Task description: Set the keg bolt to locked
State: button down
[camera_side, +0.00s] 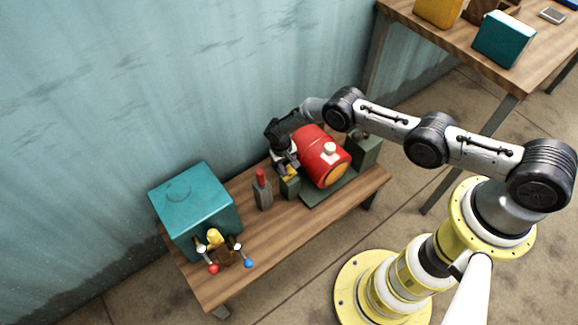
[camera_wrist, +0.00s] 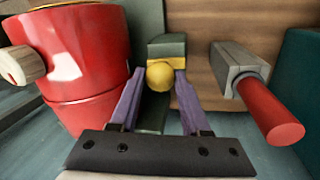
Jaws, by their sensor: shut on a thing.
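The red keg (camera_side: 312,150) lies on its side in a dark green stand (camera_side: 318,197) on the low wooden bench. It also fills the left of the wrist view (camera_wrist: 85,40). The keg bolt shows in the wrist view as a round yellow knob (camera_wrist: 160,76) against a green block with a yellow band, beside the keg. My gripper (camera_wrist: 161,84) has its two purple fingers on either side of this knob and is shut on it. In the side view my gripper (camera_side: 288,166) points down at the keg's left; the knob is mostly hidden there. I cannot read the bolt's setting.
A grey block (camera_wrist: 236,68) with a red handle (camera_wrist: 270,110) stands right of my gripper, close by. A teal box (camera_side: 190,200) with red, blue and yellow knobbed parts at its front fills the bench's left end.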

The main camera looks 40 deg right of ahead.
dwell(0.8)
jog(key=shift+d, duration=1.85)
jog(key=shift+c, duration=1.9)
grip_release()
jog(key=shift+a, duration=0.1)
notch_tip(320, 180, up, 14)
jog(key=a, duration=0.2)
jog(key=shift+w+a+f, duration=0.15)
jog(key=shift+w+a, duration=0.1)
jog(key=shift+a, duration=0.1)
